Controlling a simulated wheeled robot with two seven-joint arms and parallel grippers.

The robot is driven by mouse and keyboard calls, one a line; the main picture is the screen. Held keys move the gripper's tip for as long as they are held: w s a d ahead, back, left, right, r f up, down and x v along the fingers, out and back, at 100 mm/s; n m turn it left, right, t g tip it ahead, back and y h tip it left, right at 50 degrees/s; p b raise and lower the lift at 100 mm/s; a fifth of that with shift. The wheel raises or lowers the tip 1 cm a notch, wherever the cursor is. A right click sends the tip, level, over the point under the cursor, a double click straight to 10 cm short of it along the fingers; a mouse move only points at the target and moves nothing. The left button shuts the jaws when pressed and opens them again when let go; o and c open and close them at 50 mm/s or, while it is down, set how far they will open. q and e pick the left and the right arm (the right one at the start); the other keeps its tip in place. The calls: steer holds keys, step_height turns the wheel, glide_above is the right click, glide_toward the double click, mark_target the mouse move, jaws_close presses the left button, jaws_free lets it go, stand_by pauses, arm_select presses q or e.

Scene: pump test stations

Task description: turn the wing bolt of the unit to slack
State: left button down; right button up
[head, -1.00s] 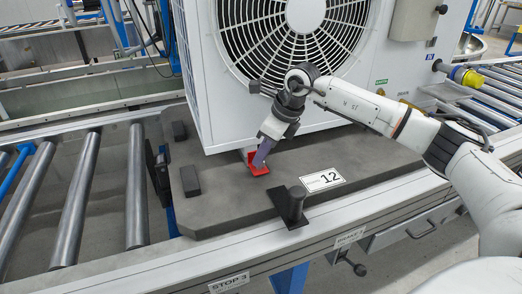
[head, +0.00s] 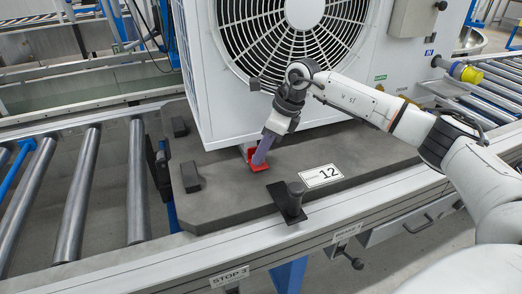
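The unit (head: 206,98) is a white box with a large round fan grille, standing on a dark grey pallet (head: 226,205). At its front lower edge a red part (head: 252,167) shows, which may be the wing bolt or its bracket. My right gripper (head: 260,158) reaches down to it from the right, with its purple fingers at the red part. The fingers overlap in this view and hide part of it. I cannot tell whether they are closed on it. My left gripper is out of view.
A black post on a plate (head: 289,200) stands at the pallet's front edge, beside a white "12" label (head: 321,176). Dark blocks (head: 190,177) sit on the pallet's left end. Rollers (head: 137,185) lie left and right. A yellow-capped connector (head: 466,73) sticks out at the right.

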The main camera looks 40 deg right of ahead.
steer(key=p+v, duration=0.2)
steer(key=v, duration=0.8)
steer(key=shift+r, duration=0.1)
